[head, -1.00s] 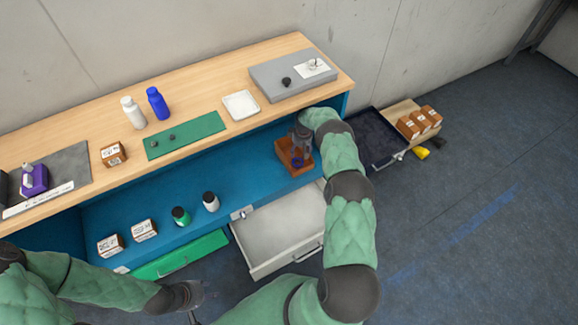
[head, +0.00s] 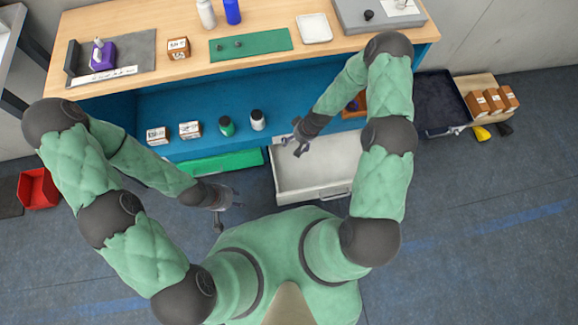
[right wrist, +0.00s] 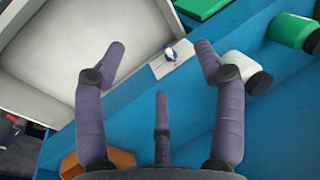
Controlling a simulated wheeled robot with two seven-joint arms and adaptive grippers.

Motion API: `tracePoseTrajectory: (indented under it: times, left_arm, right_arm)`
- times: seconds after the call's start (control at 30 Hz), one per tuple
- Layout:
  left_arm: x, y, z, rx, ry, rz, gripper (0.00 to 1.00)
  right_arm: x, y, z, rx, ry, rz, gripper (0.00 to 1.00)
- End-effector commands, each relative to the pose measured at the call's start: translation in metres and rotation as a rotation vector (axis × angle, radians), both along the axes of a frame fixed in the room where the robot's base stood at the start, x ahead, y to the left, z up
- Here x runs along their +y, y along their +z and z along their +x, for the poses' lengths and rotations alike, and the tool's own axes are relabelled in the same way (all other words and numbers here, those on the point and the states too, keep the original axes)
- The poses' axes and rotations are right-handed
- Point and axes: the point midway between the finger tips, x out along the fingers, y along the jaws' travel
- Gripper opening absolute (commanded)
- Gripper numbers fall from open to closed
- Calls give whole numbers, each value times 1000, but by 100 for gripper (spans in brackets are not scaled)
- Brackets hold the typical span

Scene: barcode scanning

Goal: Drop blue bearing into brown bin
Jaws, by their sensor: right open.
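The brown bin (head: 362,100) sits on the blue shelf, partly hidden behind my right arm. A small blue-purple piece (head: 352,106), which looks like the blue bearing, shows inside it; its exact pose is too small to tell. An edge of the bin also shows at the bottom left of the right wrist view (right wrist: 112,158). My right gripper (head: 300,146) is open and empty, left of the bin and above the shelf's front edge by the open drawer. Its spread fingers show in the right wrist view (right wrist: 161,50). My left gripper (head: 232,206) hangs with fingers apart and empty, in front of the bench.
An open white drawer (head: 300,190) juts out below the shelf. Green (head: 227,126) and white (head: 258,120) bottles and small boxes (head: 190,129) stand left on the shelf. A dark open drawer (head: 440,100) and brown boxes (head: 493,98) are at the right.

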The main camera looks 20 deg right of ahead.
Motion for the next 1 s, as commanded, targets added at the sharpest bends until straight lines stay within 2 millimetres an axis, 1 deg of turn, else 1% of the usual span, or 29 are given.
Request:
tracePoseTrajectory:
  times: [0.03, 0.07, 0.1, 0.17, 0.2, 0.3, 0.4, 0.5, 0.6, 0.87, 1.0]
  left_arm:
    - [0, 0, 0, 0, 0, 0, 40]
    - [0, 0, 0, 0, 0, 0, 40]
    - [0, 0, 0, 0, 0, 0, 40]
    - [0, 0, 0, 0, 0, 0, 40]
    - [0, 0, 0, 0, 0, 0, 40]
    - [0, 0, 0, 0, 0, 0, 40]
    - [0, 0, 0, 0, 0, 0, 40]
    - [0, 0, 0, 0, 0, 0, 40]
    - [0, 0, 0, 0, 0, 0, 40]
    - [0, 1, 0, 0, 0, 0, 40]
    - [0, 12, 0, 0, 0, 0, 40]
  right_arm:
    - [18, 7, -23, 16, -7, 13, 70]
    - [27, 12, -35, 25, -17, 20, 70]
    - [38, 17, -53, 36, -29, 28, 70]
    - [52, 27, -79, 53, -47, 36, 70]
    - [59, 33, -95, 64, -58, 40, 70]
    - [73, 48, -130, 87, -82, 45, 70]
    - [80, 59, -155, 104, -101, 45, 70]
    - [83, 66, -169, 112, -110, 45, 70]
    - [84, 68, -174, 117, -114, 44, 70]
    - [84, 68, -174, 118, -114, 44, 70]
    - [84, 80, -174, 117, -114, 45, 70]
